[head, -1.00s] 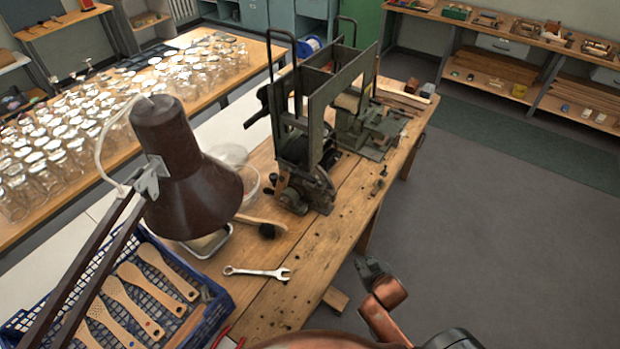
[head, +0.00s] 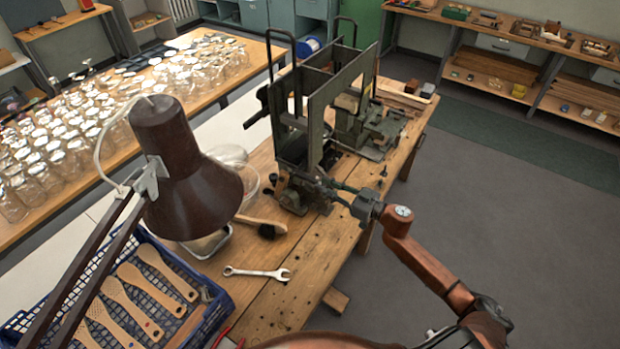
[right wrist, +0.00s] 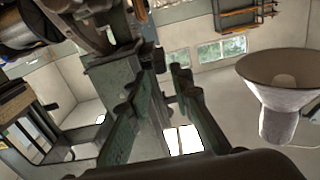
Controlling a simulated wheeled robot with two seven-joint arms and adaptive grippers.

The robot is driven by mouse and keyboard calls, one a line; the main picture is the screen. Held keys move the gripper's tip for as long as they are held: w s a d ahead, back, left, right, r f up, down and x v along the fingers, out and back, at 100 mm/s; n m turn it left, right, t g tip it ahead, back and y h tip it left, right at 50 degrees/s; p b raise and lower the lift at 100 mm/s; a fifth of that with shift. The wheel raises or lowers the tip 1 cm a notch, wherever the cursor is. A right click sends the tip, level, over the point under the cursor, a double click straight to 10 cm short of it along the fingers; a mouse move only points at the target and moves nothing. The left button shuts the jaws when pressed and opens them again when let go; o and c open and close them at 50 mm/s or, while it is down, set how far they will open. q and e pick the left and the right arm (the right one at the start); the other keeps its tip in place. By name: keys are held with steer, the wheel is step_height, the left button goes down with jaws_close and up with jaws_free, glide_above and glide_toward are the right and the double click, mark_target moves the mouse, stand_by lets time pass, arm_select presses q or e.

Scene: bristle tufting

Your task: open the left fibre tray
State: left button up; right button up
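The tufting machine (head: 300,190) stands on the wooden bench, dark green-grey, with tall upright trays on top. The left fibre tray seems to be among these upright plates (head: 290,118), with a tall handle loop (head: 269,62) at its left; which plate it is I cannot tell. My right gripper (head: 328,184) is at the machine's near right side, below the front plate (head: 340,95). In the right wrist view its two fingers (right wrist: 163,85) are apart with nothing clearly between them, close to machine parts (right wrist: 115,70). My left gripper is not in view.
A brown lamp (head: 190,190) hangs over the bench's left. Glass jars (head: 60,150) crowd the far left table. The floor at the right is clear.

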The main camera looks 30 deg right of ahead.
mark_target(316, 181)
steer(key=x, duration=0.6)
steer(key=shift+w+a, duration=0.2)
steer(key=shift+w, duration=0.1)
steer(key=shift+c, duration=0.3)
jaws_close()
